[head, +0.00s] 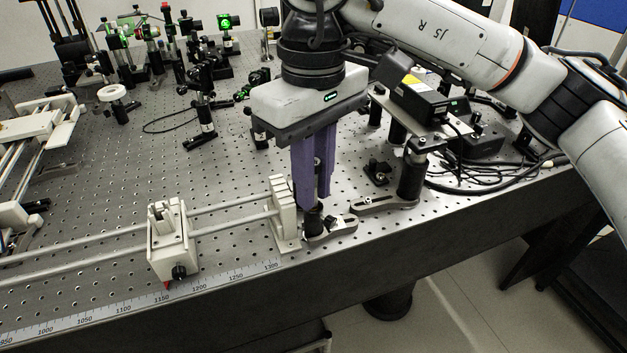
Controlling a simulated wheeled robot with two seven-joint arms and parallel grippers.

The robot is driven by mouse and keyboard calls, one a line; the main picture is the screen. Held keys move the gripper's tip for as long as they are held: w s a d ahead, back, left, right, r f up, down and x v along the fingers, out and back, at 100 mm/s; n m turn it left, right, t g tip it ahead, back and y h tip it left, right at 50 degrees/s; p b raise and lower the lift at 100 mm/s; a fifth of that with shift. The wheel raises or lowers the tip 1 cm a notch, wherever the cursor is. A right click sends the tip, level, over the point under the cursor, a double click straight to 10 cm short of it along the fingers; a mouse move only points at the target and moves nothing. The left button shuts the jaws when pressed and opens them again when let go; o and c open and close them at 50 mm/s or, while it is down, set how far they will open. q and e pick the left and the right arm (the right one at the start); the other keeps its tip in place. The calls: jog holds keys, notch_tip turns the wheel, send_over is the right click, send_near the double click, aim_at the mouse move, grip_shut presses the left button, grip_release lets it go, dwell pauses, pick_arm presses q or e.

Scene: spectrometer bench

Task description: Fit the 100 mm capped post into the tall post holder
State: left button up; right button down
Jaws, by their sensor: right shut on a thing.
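My right gripper (316,198) points straight down near the front edge of the bench, its purple fingers shut on a narrow dark piece, likely the capped post (318,164). Most of the post is hidden between the fingers, and its cap cannot be made out. A black post holder (314,220) stands upright directly below the fingertips on a slotted metal base. The fingertips are right at its top; whether the post is inside its bore cannot be seen. My left gripper is not in view.
A white rail end support (284,215) stands close left of the fingers, with a white carriage (171,243) further left. A black post holder (411,175) under a device platform stands to the right. Loose black cables (505,180) lie beyond it. The bench's front edge is close.

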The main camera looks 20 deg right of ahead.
jog(key=shift+r+p, duration=1.35)
jog(key=shift+r, duration=0.85)
jog(key=shift+f, duration=0.15)
jog(key=shift+f+b, duration=1.45)
jog(key=shift+f, duration=0.05)
dwell(0.3)
